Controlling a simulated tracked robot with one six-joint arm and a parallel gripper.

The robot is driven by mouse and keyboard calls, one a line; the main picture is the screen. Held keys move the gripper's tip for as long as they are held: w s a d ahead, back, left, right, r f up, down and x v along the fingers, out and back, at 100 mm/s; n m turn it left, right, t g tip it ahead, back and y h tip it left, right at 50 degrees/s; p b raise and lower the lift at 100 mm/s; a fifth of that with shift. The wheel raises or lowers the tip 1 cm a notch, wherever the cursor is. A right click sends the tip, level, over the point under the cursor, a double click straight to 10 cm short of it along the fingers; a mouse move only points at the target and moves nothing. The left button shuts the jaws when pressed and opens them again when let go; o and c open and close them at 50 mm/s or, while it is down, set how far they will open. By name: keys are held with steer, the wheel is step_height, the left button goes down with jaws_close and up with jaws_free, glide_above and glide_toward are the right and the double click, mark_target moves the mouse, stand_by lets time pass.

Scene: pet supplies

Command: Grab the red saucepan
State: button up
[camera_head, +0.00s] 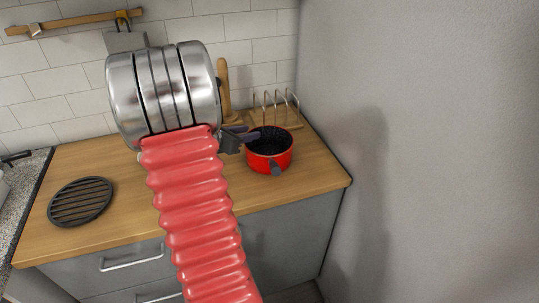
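The red saucepan (284,160) stands upright on the wooden counter, near its right end. Its inside is dark and speckled, and a short dark handle points toward the front. My arm, with a red ribbed sleeve and a silver wrist, reaches over the counter from the bottom. My gripper (244,137) shows only in part, as dark fingers past the right side of the wrist. The fingers are at the saucepan's left rim and overlap it in the picture. I cannot tell whether they touch it or how far apart they are.
A dish rack (276,112) stands behind the saucepan. A round black trivet (80,201) lies on the left of the wooden counter (110,228). A grey wall (420,120) bounds the right side. A wooden rail (72,22) hangs on the tiled back wall. Counter right of the saucepan is clear.

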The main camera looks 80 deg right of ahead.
steer(key=shift+x, duration=1.55)
steer(key=shift+c, duration=0.3)
jaws_close()
steer(key=shift+r, duration=0.1)
